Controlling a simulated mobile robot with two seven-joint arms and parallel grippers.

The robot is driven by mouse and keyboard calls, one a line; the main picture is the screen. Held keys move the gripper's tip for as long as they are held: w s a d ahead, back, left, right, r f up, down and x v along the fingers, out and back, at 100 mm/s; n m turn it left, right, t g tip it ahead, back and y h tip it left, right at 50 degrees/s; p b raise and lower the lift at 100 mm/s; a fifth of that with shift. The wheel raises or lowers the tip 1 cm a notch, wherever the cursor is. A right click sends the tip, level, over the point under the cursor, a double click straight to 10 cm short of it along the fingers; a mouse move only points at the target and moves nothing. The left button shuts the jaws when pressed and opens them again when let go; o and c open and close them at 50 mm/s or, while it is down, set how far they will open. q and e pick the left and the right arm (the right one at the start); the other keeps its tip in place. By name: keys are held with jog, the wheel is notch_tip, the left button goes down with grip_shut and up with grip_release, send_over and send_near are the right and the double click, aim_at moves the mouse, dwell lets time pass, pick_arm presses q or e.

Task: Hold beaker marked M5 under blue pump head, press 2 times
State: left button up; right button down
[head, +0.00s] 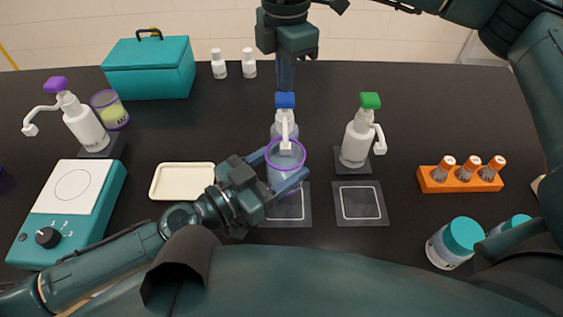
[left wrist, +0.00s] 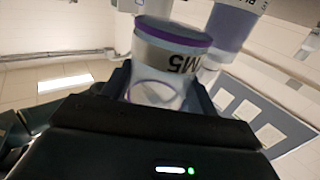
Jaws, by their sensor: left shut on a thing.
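The beaker with a purple rim (head: 286,172) stands upright in my left gripper (head: 284,166), whose fingers close on it from both sides. The left wrist view shows the beaker (left wrist: 165,65) close up, with the M5 mark on its label. It is under the spout of the white pump bottle with the blue pump head (head: 285,101), above a dark pad with a white square (head: 288,214). My right gripper (head: 285,84) points straight down with its fingers together, right over the blue head; whether it touches cannot be told. The bottle's body is partly hidden behind the beaker.
A green-headed pump (head: 357,137) stands close on the right, a purple-headed pump (head: 82,122) at the far left. A cream tray (head: 182,193), a teal scale (head: 70,200), a teal box (head: 150,75) and an orange rack (head: 460,184) also stand on the dark table.

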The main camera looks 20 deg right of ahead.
jog(key=shift+f, duration=0.3)
jog(key=shift+f, duration=0.4)
jog(key=shift+f, duration=0.6)
jog(key=shift+r, duration=1.25)
jog(key=shift+f, duration=0.4)
